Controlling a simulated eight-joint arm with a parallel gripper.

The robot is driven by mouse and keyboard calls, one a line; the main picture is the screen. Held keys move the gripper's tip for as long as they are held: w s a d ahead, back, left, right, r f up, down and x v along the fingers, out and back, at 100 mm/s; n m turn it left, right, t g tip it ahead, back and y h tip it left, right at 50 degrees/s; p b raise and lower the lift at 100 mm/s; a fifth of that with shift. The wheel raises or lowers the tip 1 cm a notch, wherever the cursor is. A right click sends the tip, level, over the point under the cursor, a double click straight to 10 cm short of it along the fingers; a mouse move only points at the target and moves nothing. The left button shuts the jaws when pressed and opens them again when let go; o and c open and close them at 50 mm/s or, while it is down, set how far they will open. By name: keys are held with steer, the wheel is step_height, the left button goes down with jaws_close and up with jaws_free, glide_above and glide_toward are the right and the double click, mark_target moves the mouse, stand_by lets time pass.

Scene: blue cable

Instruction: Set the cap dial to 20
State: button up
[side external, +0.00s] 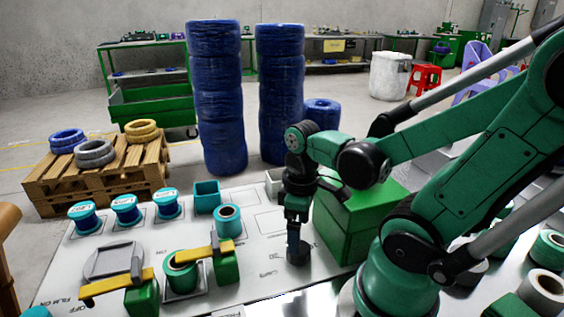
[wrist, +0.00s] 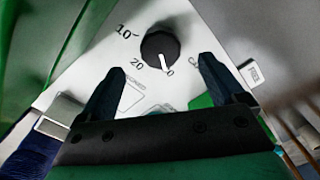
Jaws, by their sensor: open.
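The cap dial (wrist: 160,46) is a round black knob on the white panel, with a white pointer line on its lower edge. My gripper (wrist: 161,66) is open and empty, with one dark finger on each side of the picture below the dial. In the side external view my gripper (side external: 297,216) points down above the dark dial (side external: 298,252); whether they touch is unclear.
A green box (side external: 352,225) stands close to the right of the dial. A teal spool (side external: 228,220), a spool holder with yellow bars (side external: 205,250) and a teal square bin (side external: 207,195) are to the left. The white panel (side external: 262,262) is clear just left of the dial.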

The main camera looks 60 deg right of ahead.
steer(key=shift+f, duration=2.15)
steer(key=c, duration=1.3)
steer(key=shift+m, duration=0.3)
steer(key=m, duration=0.5)
steer(key=shift+m, duration=0.3)
steer(key=m, duration=0.5)
steer(key=shift+m, duration=0.3)
